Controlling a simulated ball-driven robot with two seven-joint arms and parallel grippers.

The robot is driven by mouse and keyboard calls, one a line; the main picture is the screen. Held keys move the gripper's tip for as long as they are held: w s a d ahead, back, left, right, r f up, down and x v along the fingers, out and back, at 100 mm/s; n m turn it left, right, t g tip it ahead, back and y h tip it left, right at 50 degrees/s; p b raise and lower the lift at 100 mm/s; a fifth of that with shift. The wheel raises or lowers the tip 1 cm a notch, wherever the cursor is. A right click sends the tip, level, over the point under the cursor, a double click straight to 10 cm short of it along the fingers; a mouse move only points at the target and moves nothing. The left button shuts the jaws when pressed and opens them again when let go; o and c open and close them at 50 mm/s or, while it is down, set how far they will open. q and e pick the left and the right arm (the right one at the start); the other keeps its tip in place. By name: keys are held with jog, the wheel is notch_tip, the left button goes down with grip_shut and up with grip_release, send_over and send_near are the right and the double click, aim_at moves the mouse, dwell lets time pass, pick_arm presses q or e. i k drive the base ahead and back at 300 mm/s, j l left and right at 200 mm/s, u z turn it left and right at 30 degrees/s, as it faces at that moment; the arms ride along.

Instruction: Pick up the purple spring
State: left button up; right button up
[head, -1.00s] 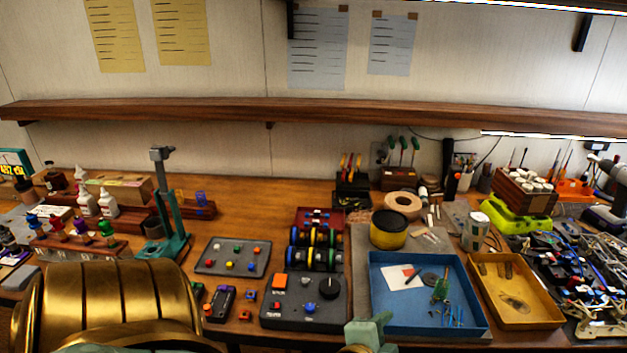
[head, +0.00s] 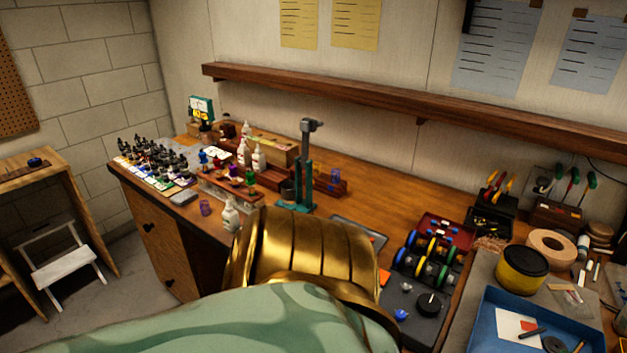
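A small purple coil-like piece (head: 205,208), which looks like the purple spring, stands near the front edge of the bench at the left, beside a white bottle (head: 230,216). A blue-violet coil-like piece (head: 335,179) sits at the wooden rack behind the green press; it is too small to tell exactly. A gold and green link of my own arm fills the lower middle and hides part of the bench. Neither gripper's fingers show.
A rack with coloured bottles (head: 228,188) and several dark paint bottles (head: 160,160) stand at the left. The green press (head: 306,170) rises mid-bench. A black control box (head: 420,310) and blue tray (head: 481,325) are at right. A white step stool (head: 62,262) stands left.

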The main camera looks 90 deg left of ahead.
aim_at(206, 205)
jog(key=i+l+u, duration=0.1)
jog(key=u, duration=1.45)
jog(key=l+u, duration=0.1)
jog(key=u, duration=2)
jog(key=l, duration=0.1)
